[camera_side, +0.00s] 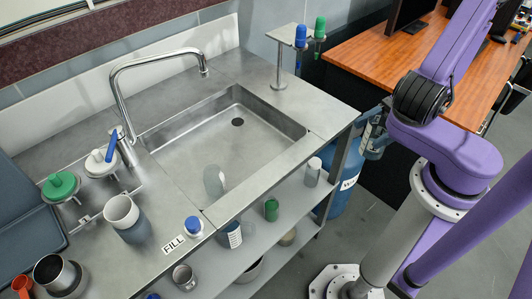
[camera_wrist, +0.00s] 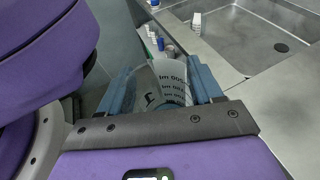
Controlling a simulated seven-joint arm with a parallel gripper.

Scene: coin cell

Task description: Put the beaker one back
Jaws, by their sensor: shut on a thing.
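My gripper (camera_wrist: 162,80) is shut on a clear beaker (camera_wrist: 170,88) with dark volume markings, seen in the wrist view between the two blue fingers. The markings read upside down there. In the side view my gripper (camera_side: 374,138) is at the right, just off the right end of the steel counter; the beaker is hard to make out there.
The steel sink (camera_side: 238,122) holds a translucent bottle (camera_side: 213,182). A tap (camera_side: 165,62) arches over it. A grey-white cup (camera_side: 122,213) and steel cup (camera_side: 55,272) stand at left. A rack (camera_side: 279,70) stands behind. The shelf below holds a green jar (camera_side: 271,210) and a white-topped bottle (camera_side: 312,171).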

